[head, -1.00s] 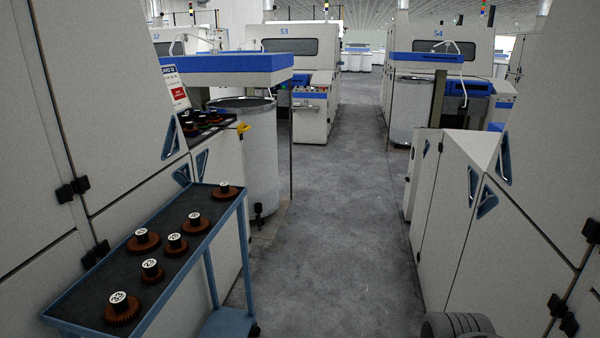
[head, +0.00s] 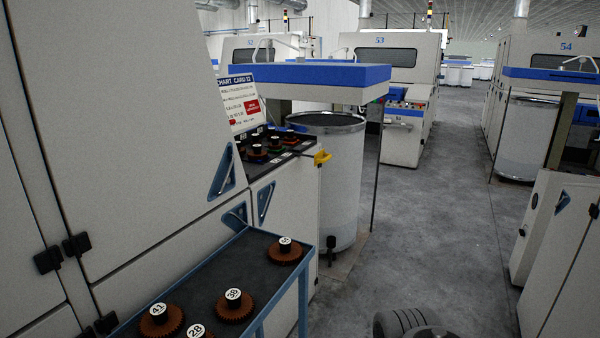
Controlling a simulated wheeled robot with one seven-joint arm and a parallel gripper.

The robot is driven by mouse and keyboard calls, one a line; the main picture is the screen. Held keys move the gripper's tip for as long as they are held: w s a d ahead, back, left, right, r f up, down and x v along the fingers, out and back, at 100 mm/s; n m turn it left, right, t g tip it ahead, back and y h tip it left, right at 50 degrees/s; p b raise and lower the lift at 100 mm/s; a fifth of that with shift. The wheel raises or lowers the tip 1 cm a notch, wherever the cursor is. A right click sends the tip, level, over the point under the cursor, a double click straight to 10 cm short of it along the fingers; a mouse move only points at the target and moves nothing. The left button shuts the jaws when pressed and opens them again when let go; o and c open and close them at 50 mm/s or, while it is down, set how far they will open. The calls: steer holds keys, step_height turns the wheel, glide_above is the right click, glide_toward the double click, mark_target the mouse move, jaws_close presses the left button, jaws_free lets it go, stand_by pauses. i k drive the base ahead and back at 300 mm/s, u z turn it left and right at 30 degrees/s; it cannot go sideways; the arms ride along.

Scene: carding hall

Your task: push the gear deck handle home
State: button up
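A yellow handle (head: 321,157) sticks out at the front right corner of the dark gear deck (head: 262,176). The deck lies on a pale cabinet at the left, beside the tall can, and carries several gears with numbered hubs. I cannot tell from here how far the handle stands from its home position. My gripper is not in view. A ribbed grey part at the bottom edge looks like part of my own body.
A blue-framed trolley (head: 262,245) with several brown numbered gears stands in front of the cabinet. A chart board (head: 239,103) stands behind the deck. A tall grey can (head: 340,190) is right of it, under a blue-edged cover. The grey aisle floor (head: 440,220) is clear.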

mark_target(319, 156)
steer(key=z, duration=1.1)
steer(key=i, duration=1.45)
steer(key=u, duration=2.8)
